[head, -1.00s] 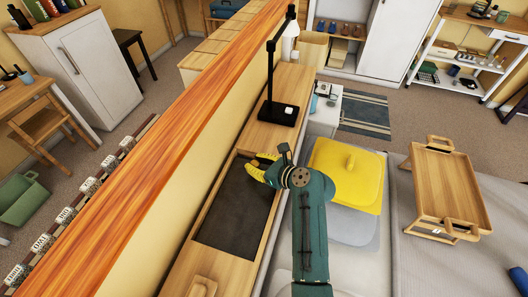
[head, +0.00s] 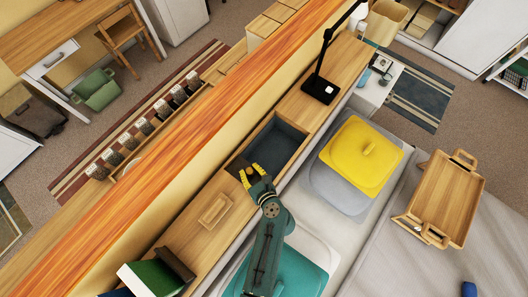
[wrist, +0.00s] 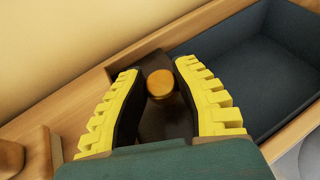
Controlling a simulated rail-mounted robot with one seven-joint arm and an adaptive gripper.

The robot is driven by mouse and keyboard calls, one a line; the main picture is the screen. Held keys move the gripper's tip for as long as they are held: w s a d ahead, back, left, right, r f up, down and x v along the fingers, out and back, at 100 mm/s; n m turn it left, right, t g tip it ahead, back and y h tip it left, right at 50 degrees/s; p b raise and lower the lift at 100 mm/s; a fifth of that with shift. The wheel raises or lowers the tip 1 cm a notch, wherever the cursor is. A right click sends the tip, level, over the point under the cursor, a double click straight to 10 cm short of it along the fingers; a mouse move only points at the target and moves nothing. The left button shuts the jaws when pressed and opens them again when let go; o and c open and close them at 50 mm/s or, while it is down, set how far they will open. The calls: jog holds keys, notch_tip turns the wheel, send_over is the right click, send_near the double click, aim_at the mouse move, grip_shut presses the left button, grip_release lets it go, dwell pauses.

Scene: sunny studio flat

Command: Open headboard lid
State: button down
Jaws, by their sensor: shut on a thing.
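The headboard (head: 305,105) has a compartment in its top, and its dark blue inside (head: 278,138) lies exposed at the far part. The wrist view shows this open box (wrist: 255,60) at right. A dark brown lid (wrist: 152,62) shows beside it at the near end, mostly covered by my gripper. A round wooden knob (wrist: 160,84) stands on the lid between my yellow fingers. My gripper (head: 251,172) is shut on the knob. In the head view, the gripper hides the knob and much of the lid.
A wooden panel with a raised handle (head: 215,208) lies on the headboard just nearer than my gripper. Books (head: 155,276) stand at the near end. A black lamp (head: 320,85) stands beyond the compartment. A yellow cushion (head: 362,155) and a wooden tray (head: 440,198) are on the bed.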

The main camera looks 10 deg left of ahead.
jog(key=shift+s+a+f, duration=0.15)
jog(key=shift+s+a, duration=0.15)
jog(key=shift+s, duration=0.3)
jog(key=c, duration=0.7)
grip_release()
jog(key=shift+c, duration=0.2)
jog(key=shift+w, duration=0.1)
jog(key=v, duration=1.2)
